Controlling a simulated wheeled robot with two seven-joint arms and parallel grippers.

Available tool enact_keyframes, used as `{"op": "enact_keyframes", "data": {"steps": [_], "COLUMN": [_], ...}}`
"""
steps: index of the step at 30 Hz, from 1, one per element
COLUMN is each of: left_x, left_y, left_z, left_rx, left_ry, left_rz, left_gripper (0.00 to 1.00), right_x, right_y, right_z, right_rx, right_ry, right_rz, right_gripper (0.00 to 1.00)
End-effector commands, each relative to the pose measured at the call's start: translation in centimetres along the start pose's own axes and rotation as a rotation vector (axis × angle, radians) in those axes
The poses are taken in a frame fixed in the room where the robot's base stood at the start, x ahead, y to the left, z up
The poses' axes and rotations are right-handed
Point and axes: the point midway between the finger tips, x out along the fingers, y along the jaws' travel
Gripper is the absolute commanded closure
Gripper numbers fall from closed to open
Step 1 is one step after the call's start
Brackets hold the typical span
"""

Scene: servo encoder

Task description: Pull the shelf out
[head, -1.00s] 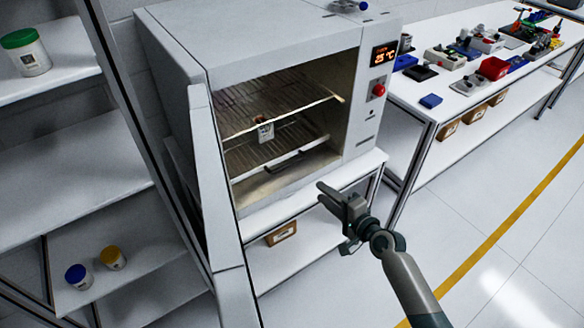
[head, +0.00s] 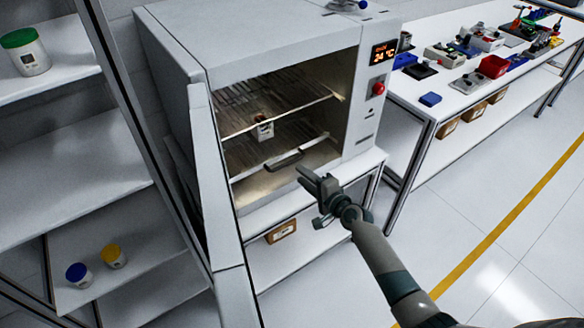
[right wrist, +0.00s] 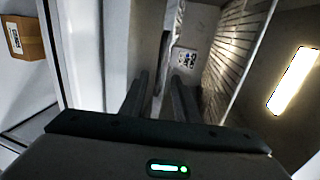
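The oven (head: 275,50) stands open, and wire shelves show inside it. The upper shelf (head: 290,103) lies across the chamber. The lower shelf (head: 300,148) sits inside below it, with a dark handle (head: 285,161) at its front. A small white labelled jar (head: 264,128) stands inside, above the lower shelf. My right gripper (head: 304,177) is at the oven opening, close to the handle at its lower right, apparently apart from it. In the right wrist view its fingers (right wrist: 160,85) are apart with nothing between them. My left gripper is out of view.
The open oven door (head: 222,180) stands forward on the left. A white rack with jars (head: 112,257) is further left. A workbench (head: 420,110) with several parts is at the right. A cardboard bin (head: 281,232) lies beneath the oven. The floor at the right is clear.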

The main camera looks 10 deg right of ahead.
Motion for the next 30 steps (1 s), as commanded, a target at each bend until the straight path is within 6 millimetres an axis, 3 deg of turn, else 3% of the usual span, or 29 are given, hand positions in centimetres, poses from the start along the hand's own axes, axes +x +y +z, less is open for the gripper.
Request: {"op": "enact_keyframes", "data": {"steps": [6, 12, 26, 30], "left_x": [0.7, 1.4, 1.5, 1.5], "left_y": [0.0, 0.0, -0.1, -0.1], "left_z": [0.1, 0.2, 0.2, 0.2], "left_rx": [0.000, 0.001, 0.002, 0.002], "left_ry": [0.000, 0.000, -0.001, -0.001], "left_rz": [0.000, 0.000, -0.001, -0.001], "left_gripper": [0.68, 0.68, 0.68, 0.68], "right_x": [3.9, 6.1, 7.0, 7.0], "right_y": [0.1, 0.1, 0.0, 0.0], "right_z": [-0.1, 0.0, 0.0, 0.0], "right_rx": [0.000, 0.001, 0.000, 0.000], "right_ry": [0.001, 0.000, 0.001, 0.001], "right_rz": [-0.001, 0.000, 0.000, 0.000], "right_gripper": [0.71, 0.71, 0.71, 1.00]}}
